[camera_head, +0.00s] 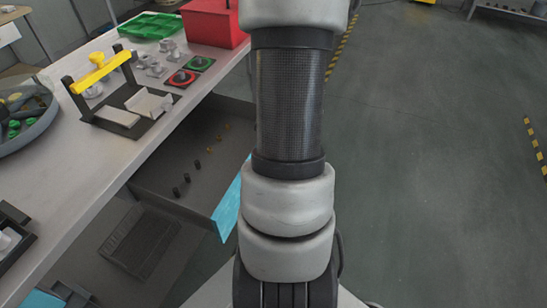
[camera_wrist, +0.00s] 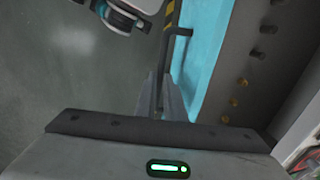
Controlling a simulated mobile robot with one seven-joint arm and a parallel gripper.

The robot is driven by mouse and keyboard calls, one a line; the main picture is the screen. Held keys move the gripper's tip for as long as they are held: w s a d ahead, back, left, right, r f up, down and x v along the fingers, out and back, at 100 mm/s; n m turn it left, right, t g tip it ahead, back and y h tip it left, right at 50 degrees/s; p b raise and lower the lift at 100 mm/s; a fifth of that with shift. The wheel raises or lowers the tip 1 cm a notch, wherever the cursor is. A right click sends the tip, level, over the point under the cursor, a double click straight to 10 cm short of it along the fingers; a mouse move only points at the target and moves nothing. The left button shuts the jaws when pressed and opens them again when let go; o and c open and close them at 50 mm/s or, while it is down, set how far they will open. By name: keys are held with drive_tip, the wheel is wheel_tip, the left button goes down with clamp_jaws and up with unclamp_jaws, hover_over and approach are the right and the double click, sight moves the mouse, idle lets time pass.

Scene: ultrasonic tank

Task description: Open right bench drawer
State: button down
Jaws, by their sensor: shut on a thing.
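The bench drawer (camera_head: 160,172) is pulled out from under the bench, with its grey inside showing and several small dark and brass pegs in it. Its blue front (camera_head: 228,208) is partly hidden behind my arm. In the wrist view, the blue front (camera_wrist: 207,50) runs up the picture with a dark bar handle (camera_wrist: 171,45) along its outer side. My gripper (camera_wrist: 163,84) is shut on the handle, its fingers on either side of the bar. In the head view my gripper is hidden behind the arm.
The bench top (camera_head: 130,155) holds a red bin (camera_head: 212,25), a green tray (camera_head: 150,26), a black stand with a yellow bar (camera_head: 100,72) and a round grey tray (camera_head: 40,130). A second blue front (camera_head: 42,299) shows at lower left. The floor (camera_head: 440,150) at right is clear.

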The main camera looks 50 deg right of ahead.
drive_tip(key=c, duration=2.1)
unclamp_jaws()
drive_tip(key=s+r+p, duration=0.1)
drive_tip(key=r, duration=0.4)
drive_tip(key=s+r+p, duration=0.1)
drive_tip(key=r, duration=0.5)
drive_tip(key=s+d+r+p, duration=0.1)
drive_tip(key=r+p, duration=0.1)
drive_tip(key=r, duration=0.4)
drive_tip(key=shift+r, duration=0.1)
